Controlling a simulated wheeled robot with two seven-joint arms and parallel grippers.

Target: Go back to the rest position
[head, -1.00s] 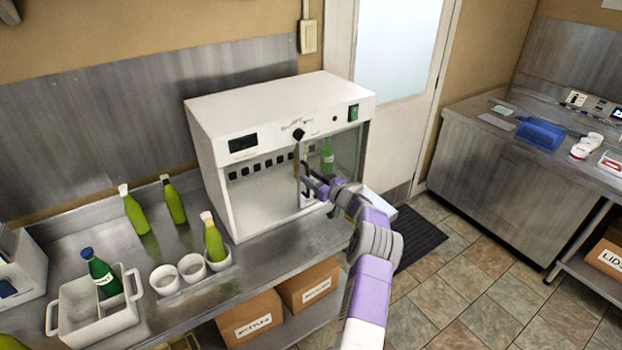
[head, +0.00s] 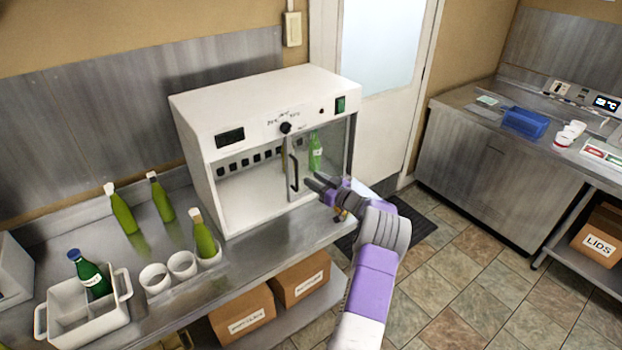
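My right gripper (head: 316,184) is in front of the white cabinet (head: 240,112), just right of the dark door handle (head: 293,172). It is apart from the handle and holds nothing. Its two dark fingers look slightly apart. A green bottle (head: 315,152) stands inside at the right, behind the glass. My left gripper is not in view.
Green bottles (head: 124,212) stand on the steel counter left of the cabinet, near white cups (head: 183,265) and a white caddy (head: 85,318) with a dark green bottle (head: 92,274). Boxes (head: 300,278) sit below. A blue tray (head: 525,123) is on the right counter.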

